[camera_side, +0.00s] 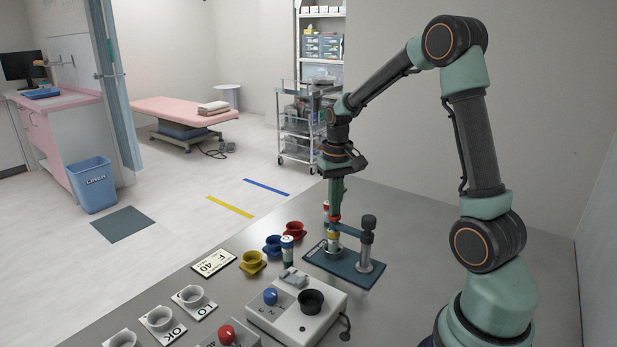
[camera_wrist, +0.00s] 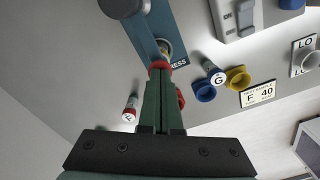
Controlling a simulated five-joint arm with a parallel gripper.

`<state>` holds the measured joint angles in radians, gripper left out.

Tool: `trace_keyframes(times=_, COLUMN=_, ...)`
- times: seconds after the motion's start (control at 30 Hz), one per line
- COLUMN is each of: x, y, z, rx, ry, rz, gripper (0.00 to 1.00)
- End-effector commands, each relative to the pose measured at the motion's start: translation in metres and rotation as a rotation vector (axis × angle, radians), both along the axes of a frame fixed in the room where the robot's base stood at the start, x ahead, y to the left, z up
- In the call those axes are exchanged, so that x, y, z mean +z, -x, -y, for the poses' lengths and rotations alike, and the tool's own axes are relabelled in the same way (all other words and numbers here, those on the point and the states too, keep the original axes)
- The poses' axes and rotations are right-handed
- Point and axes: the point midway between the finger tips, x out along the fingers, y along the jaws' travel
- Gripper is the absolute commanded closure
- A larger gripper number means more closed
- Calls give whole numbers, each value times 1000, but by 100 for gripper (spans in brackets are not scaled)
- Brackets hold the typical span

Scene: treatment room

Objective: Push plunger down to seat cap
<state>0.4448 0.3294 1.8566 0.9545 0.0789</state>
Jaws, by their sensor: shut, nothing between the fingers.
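The press has a dark blue base (camera_side: 318,262), a post with a black knob (camera_side: 369,222) and a blue arm reaching left. Its plunger has a red top (camera_side: 335,218). Below the plunger is a yellow-banded vial (camera_side: 333,238); whether its cap is seated is too small to tell. My gripper (camera_side: 336,210) is shut and empty, pointing down directly over the red top. In the wrist view my gripper (camera_wrist: 160,78) ends at the red top (camera_wrist: 159,66); I cannot tell whether they touch. The press base (camera_wrist: 172,30) runs beyond it, and the fingers hide much of the plunger.
A vial marked G (camera_side: 287,250) stands left of the press, near yellow (camera_side: 253,263), blue (camera_side: 273,246) and red (camera_side: 295,231) cups. A red-ended vial (camera_wrist: 130,108) is near my fingers.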

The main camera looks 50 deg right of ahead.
Motion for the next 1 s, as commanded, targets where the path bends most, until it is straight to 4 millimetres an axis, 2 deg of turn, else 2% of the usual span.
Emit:
trace_keyframes(times=0.53, x=-2, y=1, z=0, rx=1, ry=-1, rz=-3, gripper=100)
trace_keyframes(times=1.0, x=32, y=0, z=0, rx=0, ry=0, rz=0, gripper=100)
